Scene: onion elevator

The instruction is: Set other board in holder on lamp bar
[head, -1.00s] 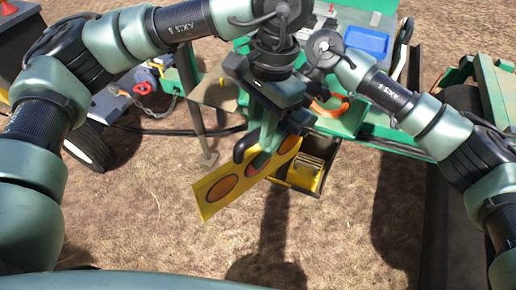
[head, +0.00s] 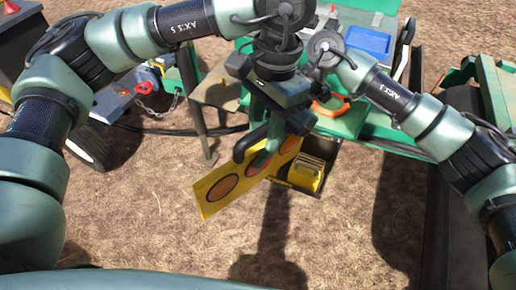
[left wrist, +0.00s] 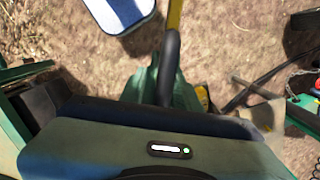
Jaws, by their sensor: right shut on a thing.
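The yellow board (head: 215,200) with dark-rimmed orange discs hangs tilted above the dirt, its left end lower. In the left wrist view a dark, curved finger and green part (left wrist: 165,85) stand beyond the gripper body, with a yellow strip (left wrist: 175,15) at the top. I cannot make out the lamp bar or holder clearly.
A yellow slotted box (head: 306,174) sits low behind the board's right end. A green trailer frame (head: 385,143) carries a blue tray (head: 368,40) and an orange ring (head: 330,106). A post and a chained hitch (head: 145,86) stand at left. Open dirt lies in front.

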